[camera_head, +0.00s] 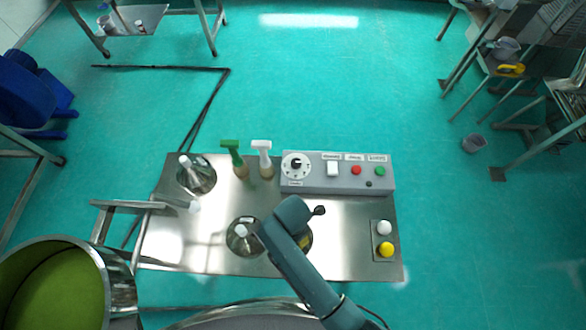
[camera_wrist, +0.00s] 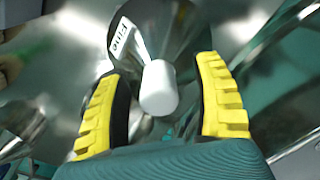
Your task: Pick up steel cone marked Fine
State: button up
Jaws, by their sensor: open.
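The steel cone marked Fine (camera_wrist: 176,38) shows in the wrist view, with a white label and a white knob (camera_wrist: 158,90) on top. My gripper (camera_wrist: 160,72) is open, with one yellow-padded finger on each side of the knob. Gaps show between the knob and both fingers. In the head view my arm covers the gripper and most of a shiny round object (camera_head: 306,241) on the steel table (camera_head: 180,236). Two other steel cones with white knobs stand on the table, one at the back left (camera_head: 197,178) and one left of my arm (camera_head: 239,246).
A grey control box (camera_head: 335,185) with a dial and buttons stands at the table's back edge. A green-topped brush (camera_head: 231,150) and a white-topped one (camera_head: 262,150) stand beside it. White and yellow knobs (camera_head: 385,238) are at the right. A large steel bowl (camera_head: 122,280) is at the lower left.

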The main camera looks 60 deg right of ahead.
jog(key=shift+f, duration=0.2)
grip_shut()
jog(key=shift+r, duration=0.2)
